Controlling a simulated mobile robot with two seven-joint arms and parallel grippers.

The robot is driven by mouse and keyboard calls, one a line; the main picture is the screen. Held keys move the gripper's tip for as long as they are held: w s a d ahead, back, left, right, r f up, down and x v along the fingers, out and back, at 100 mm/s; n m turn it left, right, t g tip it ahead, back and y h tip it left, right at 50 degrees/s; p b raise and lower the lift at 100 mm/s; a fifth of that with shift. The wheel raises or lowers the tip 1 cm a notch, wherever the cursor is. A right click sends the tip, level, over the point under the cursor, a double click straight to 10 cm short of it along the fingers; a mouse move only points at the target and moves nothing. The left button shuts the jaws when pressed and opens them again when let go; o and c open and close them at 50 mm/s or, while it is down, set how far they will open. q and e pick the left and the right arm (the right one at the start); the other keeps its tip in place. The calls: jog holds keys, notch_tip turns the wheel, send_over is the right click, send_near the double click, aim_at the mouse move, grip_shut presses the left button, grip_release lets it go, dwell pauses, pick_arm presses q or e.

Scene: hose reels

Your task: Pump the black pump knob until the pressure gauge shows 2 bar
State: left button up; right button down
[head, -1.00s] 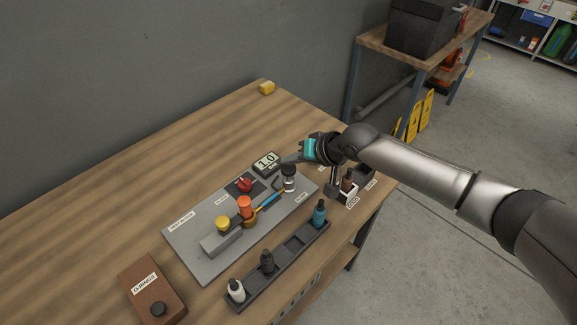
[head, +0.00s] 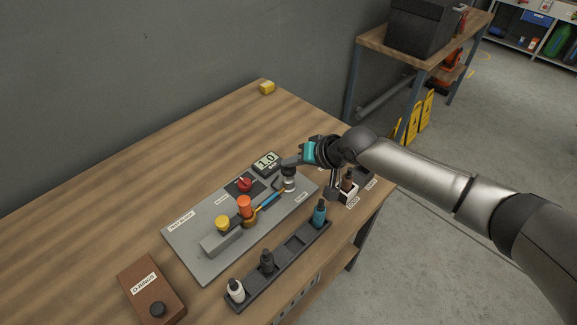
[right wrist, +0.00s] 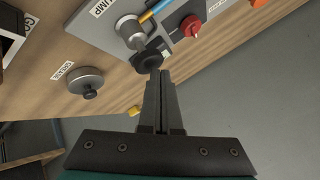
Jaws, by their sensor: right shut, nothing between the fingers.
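The pump (head: 289,183) is a silver cylinder standing on the grey test plate (head: 205,262). Its black knob is at the top, partly hidden in the head view by my right gripper (head: 284,162). The knob (right wrist: 148,61) shows in the right wrist view just past the closed fingertips (right wrist: 161,74). My right gripper is shut and empty, with its fingertips at the knob; I cannot tell whether they touch it. The pressure gauge (head: 266,162) beside the pump reads 1.0. My left gripper is not in view.
The plate also holds a red knob (head: 244,184), an orange cap (head: 244,205) and a yellow cap (head: 222,223). A dark tray (head: 281,261) with several bottles lies in front. A brown O-rings box (head: 140,283) is at left. The table's back left is clear.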

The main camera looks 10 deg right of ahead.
aim_at(291, 170)
jog(key=shift+s+f+b, duration=0.1)
jog(key=shift+f+b, duration=0.4)
jog(key=shift+f, duration=0.65)
dwell(0.5)
dwell(0.4)
jog(key=shift+r+p, duration=1.1)
jog(key=shift+p, duration=0.2)
jog(key=shift+r+p, duration=0.7)
jog(key=shift+r, duration=0.1)
notch_tip(291, 170, up, 5)
jog(key=p, duration=0.5)
dwell(0.5)
